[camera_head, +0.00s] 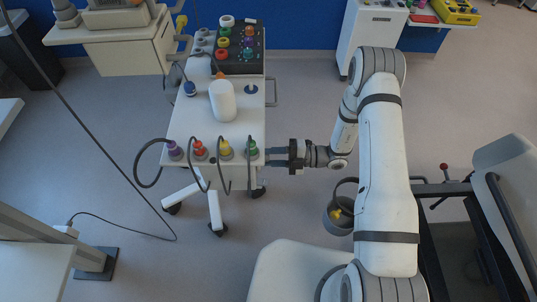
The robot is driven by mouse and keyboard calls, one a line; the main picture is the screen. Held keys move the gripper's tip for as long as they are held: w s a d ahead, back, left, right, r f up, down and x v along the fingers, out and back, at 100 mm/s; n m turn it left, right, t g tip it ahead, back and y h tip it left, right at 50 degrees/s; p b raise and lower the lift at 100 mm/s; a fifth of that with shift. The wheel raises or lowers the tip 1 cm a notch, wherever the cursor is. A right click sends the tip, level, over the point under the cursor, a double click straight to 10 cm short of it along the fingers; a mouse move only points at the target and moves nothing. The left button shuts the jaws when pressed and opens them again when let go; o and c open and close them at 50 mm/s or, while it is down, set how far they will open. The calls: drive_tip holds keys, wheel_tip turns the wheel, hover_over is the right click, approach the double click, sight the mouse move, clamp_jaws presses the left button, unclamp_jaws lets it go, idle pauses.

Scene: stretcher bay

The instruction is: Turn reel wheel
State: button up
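My gripper (272,156) is at the right side of a white trolley (237,196), pointing left at its front right corner. Its two dark fingers seem to stand apart, with nothing clearly seen between them. A green-collared plug (252,149) with a dark cable is just left of the fingertips; I cannot tell whether they touch the trolley. I cannot make out a reel wheel for certain; one may be hidden at the trolley's side.
Purple (174,150), red (199,149) and yellow (225,149) plugs with looping cables line the trolley's front. A white bottle (223,101) and a dark panel of coloured knobs (237,65) sit behind. A grey bucket (337,222) hangs or stands below my arm. A stretcher (497,190) is at right.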

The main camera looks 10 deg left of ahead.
drive_tip(key=shift+s+f+m+p, duration=0.15)
drive_tip(key=shift+m+p, duration=0.2)
drive_tip(key=shift+m, duration=1.15)
drive_tip(key=o, duration=1)
drive_tip(key=b+v, duration=0.1)
drive_tip(key=v, duration=0.7)
drive_tip(key=shift+a, duration=0.1)
